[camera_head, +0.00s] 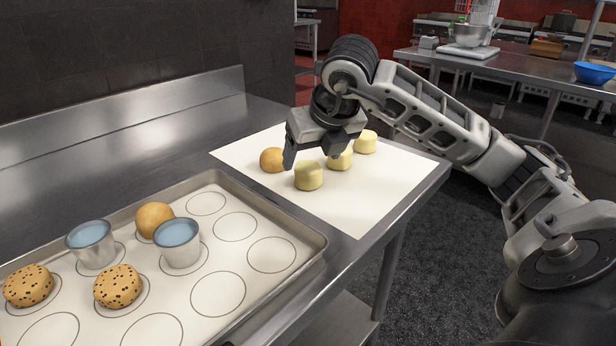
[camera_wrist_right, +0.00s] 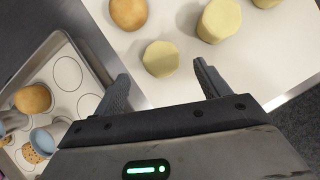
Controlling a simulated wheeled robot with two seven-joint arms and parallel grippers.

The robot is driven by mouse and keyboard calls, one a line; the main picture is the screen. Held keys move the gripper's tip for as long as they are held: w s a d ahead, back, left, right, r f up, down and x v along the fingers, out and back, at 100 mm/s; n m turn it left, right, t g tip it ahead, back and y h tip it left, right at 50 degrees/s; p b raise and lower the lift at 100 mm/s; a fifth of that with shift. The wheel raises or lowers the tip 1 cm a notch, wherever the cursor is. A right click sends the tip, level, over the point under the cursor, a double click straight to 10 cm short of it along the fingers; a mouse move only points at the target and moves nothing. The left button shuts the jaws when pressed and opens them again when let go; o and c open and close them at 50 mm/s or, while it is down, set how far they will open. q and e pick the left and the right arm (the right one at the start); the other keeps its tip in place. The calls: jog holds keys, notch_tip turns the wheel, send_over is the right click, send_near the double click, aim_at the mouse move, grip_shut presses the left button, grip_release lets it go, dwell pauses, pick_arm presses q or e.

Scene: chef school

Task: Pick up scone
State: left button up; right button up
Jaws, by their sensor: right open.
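Several pale yellow, round, flat-topped pieces that look like scones stand on a white sheet (camera_head: 352,205). The nearest scone (camera_head: 308,176) is at the front, with another (camera_head: 340,160) behind it and one (camera_head: 365,142) farther back. My right gripper (camera_head: 312,156) is open and empty, pointing down over the nearest scone. In the right wrist view, that scone (camera_wrist_right: 160,59) shows ahead of and between the two spread fingertips (camera_wrist_right: 163,78), apart from both. My left gripper is not in view.
A golden bun (camera_head: 272,160) sits left of the scones. The sheet's front part is clear.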

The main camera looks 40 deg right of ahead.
aim_at(309, 166)
jog(key=x, duration=0.5)
jog(key=shift+w+d+f, duration=0.2)
jog(key=shift+w+f, duration=0.05)
jog(key=shift+f, duration=0.05)
jog(key=c, duration=1.1)
jog(key=shift+o, duration=0.2)
jog(key=shift+r, duration=0.1)
